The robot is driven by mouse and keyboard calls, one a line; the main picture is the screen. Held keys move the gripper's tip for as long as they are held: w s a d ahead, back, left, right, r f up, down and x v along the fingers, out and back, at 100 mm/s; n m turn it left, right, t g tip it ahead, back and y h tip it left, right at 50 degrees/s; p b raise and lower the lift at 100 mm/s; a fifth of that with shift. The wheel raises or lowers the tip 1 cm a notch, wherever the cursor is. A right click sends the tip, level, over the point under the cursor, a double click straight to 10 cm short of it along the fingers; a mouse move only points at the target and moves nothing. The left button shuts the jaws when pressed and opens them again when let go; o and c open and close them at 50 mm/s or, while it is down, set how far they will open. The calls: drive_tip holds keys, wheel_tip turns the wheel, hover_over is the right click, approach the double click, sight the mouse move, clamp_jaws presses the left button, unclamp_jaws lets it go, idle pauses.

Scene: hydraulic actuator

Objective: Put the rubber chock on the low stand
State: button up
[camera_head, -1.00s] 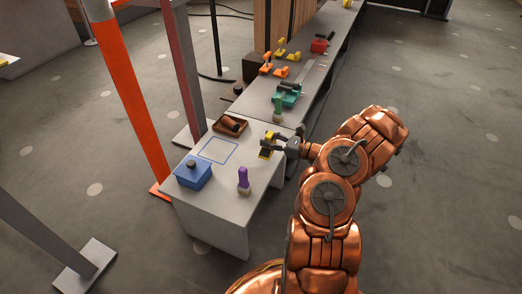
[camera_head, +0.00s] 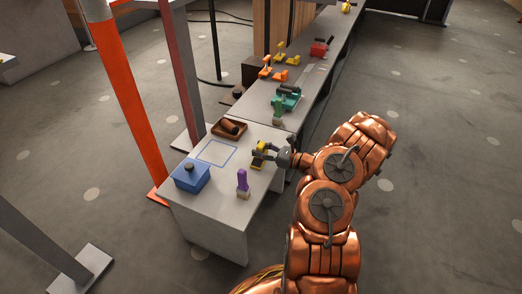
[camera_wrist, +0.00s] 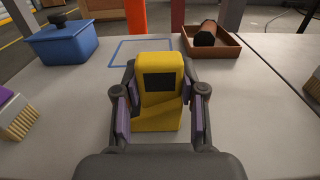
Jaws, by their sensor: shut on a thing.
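The rubber chock appears to be the yellow block with a dark panel (camera_wrist: 159,90), which also shows in the head view (camera_head: 257,159). My gripper (camera_wrist: 158,115) is shut on it, one purple-padded finger on each side. In the head view my gripper (camera_head: 268,156) comes in from the right over the pale grey low stand (camera_head: 215,195). The chock is upright, over the right part of the top. I cannot tell whether its underside touches the surface. A blue square outline (camera_head: 216,152) is marked on the top, to the left of the chock.
A brown tray with a dark roll (camera_head: 229,128) is behind. A long bench with teal, orange and red items adjoins the back.

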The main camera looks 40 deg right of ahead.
drive_tip(key=o, duration=1.2)
